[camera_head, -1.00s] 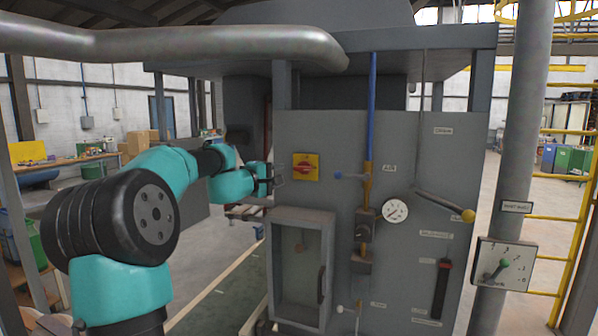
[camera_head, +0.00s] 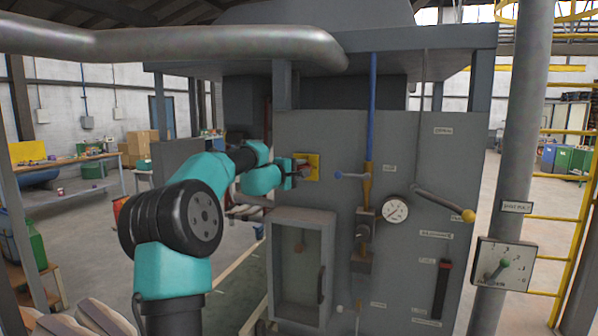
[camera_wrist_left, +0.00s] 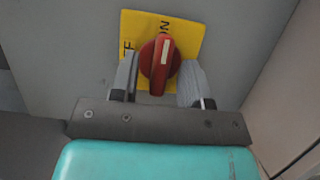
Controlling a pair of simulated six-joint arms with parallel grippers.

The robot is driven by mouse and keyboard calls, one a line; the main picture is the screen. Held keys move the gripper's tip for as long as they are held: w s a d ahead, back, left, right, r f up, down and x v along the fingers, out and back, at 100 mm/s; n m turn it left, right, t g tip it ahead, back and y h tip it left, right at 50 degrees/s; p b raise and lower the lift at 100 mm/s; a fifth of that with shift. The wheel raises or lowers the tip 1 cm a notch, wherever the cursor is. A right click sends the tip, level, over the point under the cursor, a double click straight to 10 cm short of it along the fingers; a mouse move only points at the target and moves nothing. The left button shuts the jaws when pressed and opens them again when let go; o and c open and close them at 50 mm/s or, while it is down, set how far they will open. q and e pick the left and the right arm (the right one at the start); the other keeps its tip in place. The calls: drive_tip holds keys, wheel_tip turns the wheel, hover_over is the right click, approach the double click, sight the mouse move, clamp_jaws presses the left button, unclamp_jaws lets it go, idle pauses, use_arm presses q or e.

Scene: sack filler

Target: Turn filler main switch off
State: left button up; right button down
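The main switch is a red rotary knob (camera_wrist_left: 159,62) on a yellow plate (camera_head: 313,167), mounted on the upper left of the grey filler panel. In the left wrist view the knob's white mark points up towards lettering ending in "N"; a letter "F" shows at the plate's left. My left gripper (camera_head: 300,169) is at the switch and covers much of it in the head view. In the left wrist view its fingers (camera_wrist_left: 159,82) stand open on either side of the knob, with a gap visible at each side. My right gripper is not in view.
A framed box (camera_head: 301,262) sits on the panel below the switch. A thick pipe (camera_head: 170,45) crosses above.

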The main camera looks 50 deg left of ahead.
use_arm(q)
clamp_jaws()
drive_tip(key=shift+n, duration=0.3)
drive_tip(key=shift+w+d+f+n+t+y, duration=0.1)
drive_tip(key=shift+n+t+y, duration=0.25)
drive_tip(key=shift+n+y, duration=2.25)
drive_tip(key=shift+d+f+n+t+y, duration=0.1)
drive_tip(key=shift+n+t+y, duration=0.25)
drive_tip(key=shift+n, duration=4.4)
drive_tip(key=shift+w+d+f+n+t+y, duration=0.1)
drive_tip(key=shift+n+t+y, duration=0.2)
drive_tip(key=shift+n+y, duration=2.3)
drive_tip(key=shift+n+h, duration=1.05)
drive_tip(key=shift+n, duration=0.1)
unclamp_jaws()
